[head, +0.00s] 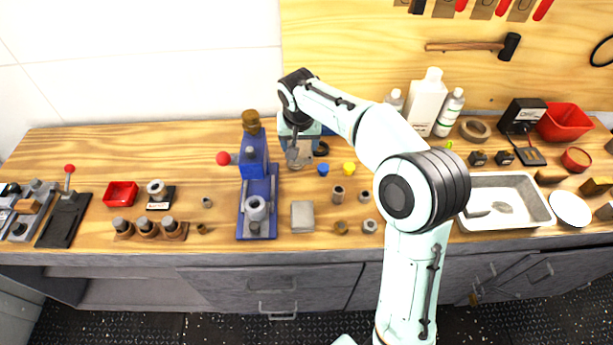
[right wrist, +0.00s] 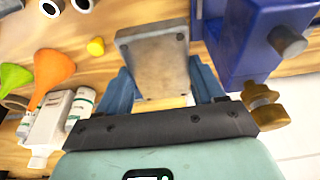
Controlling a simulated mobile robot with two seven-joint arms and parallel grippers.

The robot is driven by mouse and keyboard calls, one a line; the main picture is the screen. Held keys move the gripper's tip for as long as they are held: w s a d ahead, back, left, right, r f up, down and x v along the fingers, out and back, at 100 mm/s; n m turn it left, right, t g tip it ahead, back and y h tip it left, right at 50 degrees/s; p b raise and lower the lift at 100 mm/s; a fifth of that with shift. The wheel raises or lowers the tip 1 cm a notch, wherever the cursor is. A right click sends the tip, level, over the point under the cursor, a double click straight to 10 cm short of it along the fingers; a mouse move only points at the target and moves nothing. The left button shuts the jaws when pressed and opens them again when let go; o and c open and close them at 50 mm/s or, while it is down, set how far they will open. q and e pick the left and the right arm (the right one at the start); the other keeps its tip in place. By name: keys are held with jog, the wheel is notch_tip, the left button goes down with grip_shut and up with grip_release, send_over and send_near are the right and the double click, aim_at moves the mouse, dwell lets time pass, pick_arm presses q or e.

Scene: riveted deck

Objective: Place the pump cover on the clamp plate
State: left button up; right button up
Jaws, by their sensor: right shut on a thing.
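The pump cover appears to be the grey, squarish plate (right wrist: 158,60) with dark corner holes in the right wrist view. My right gripper (right wrist: 164,92) is shut on it, one blue finger on each side. In the head view my right gripper (head: 299,148) is above the back of the bench, right of the blue press, and partly hides the cover. The clamp plate appears to be the black plate (head: 62,226) with a red-knobbed lever at the far left of the bench, well apart from the gripper. My left gripper is not in view.
The blue press (head: 254,185) stands close left of my gripper. A grey block (head: 302,216) lies in front. A red bin (head: 121,194) and a rack of cylinders (head: 147,229) lie near the black plate. A metal tray (head: 507,200) is at right.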

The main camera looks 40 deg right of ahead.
aim_at(301, 186)
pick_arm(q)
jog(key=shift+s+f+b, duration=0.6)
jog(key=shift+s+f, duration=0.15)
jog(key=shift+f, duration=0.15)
pick_arm(e)
notch_tip(301, 186, down, 16)
jog(key=shift+f, duration=0.1)
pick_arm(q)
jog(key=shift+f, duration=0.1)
pick_arm(e)
jog(key=shift+s+f, duration=0.1)
jog(key=o, duration=0.9)
jog(key=shift+f, duration=0.15)
jog(key=o, duration=0.4)
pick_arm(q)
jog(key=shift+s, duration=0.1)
